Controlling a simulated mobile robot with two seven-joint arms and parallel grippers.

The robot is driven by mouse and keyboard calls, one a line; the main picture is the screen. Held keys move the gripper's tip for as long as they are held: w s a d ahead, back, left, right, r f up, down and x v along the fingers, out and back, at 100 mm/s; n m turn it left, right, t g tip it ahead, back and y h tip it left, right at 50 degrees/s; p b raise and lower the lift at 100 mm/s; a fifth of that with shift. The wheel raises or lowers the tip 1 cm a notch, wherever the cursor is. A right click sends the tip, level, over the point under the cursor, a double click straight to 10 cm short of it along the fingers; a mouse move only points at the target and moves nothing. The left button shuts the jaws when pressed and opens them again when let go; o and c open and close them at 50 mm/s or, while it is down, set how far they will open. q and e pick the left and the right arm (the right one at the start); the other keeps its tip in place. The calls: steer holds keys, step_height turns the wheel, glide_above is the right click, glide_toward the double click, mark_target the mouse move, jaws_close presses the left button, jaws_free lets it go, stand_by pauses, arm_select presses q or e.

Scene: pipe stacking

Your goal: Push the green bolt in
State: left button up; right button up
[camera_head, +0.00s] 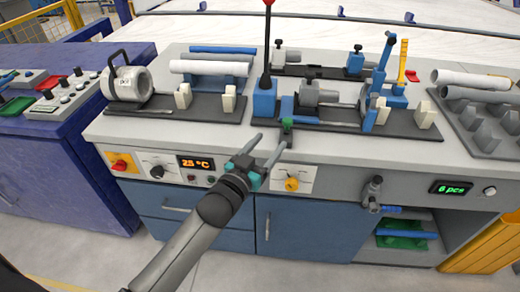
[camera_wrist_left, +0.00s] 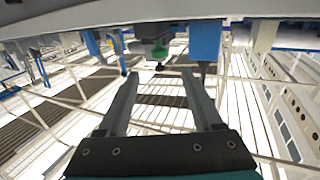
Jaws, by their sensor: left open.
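The green bolt (camera_head: 287,124) sits at the front edge of the right-hand black fixture plate (camera_head: 335,124), at the near end of a blue block. In the left wrist view the green bolt (camera_wrist_left: 160,54) shows beyond my fingertips, roughly midway between them. My left gripper (camera_head: 265,147) is open with nothing between its fingers. It is in front of the bench edge, with its right fingertip close to the bolt in the head view. I cannot tell whether they touch. In the left wrist view both fingers (camera_wrist_left: 160,80) are spread apart. My right gripper is not in view.
A red-tipped lever (camera_head: 267,45) rises from a blue block behind the bolt. Another fixture (camera_head: 190,107) with a round clamp stands left. A grey rack (camera_head: 480,110) with pipes is at the right. The front panel has a yellow knob (camera_head: 292,184) below the bolt.

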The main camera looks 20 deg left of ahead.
arm_select(q)
steer(key=shift+s+a+p, duration=0.2)
steer(key=shift+s+p, duration=0.15)
steer(key=shift+s, duration=1.35)
steer(key=shift+f, duration=0.1)
steer(key=s+a+f+g, duration=0.1)
steer(key=s+f+g, duration=0.25)
steer(key=f, duration=0.65)
steer(key=s+f+g+y, duration=0.15)
steer(key=s+f, duration=0.35)
steer(key=f, duration=0.5)
steer(key=s+a+f+g, duration=0.1)
steer(key=s+f+g, duration=0.3)
steer(key=f, duration=0.7)
steer(key=s+f+g, duration=0.2)
steer(key=s+f, duration=0.2)
steer(key=s, duration=0.4)
steer(key=s+a+f+g, duration=0.1)
steer(key=s+f+g, duration=0.1)
steer(key=s+f, duration=0.3)
steer(key=s+f+m+g, duration=0.1)
steer(key=s+f, duration=0.3)
steer(key=s, duration=0.7)
steer(key=shift+a+f+g+y, duration=0.35)
steer(key=shift+f+g, duration=0.05)
steer(key=shift+g, duration=0.5)
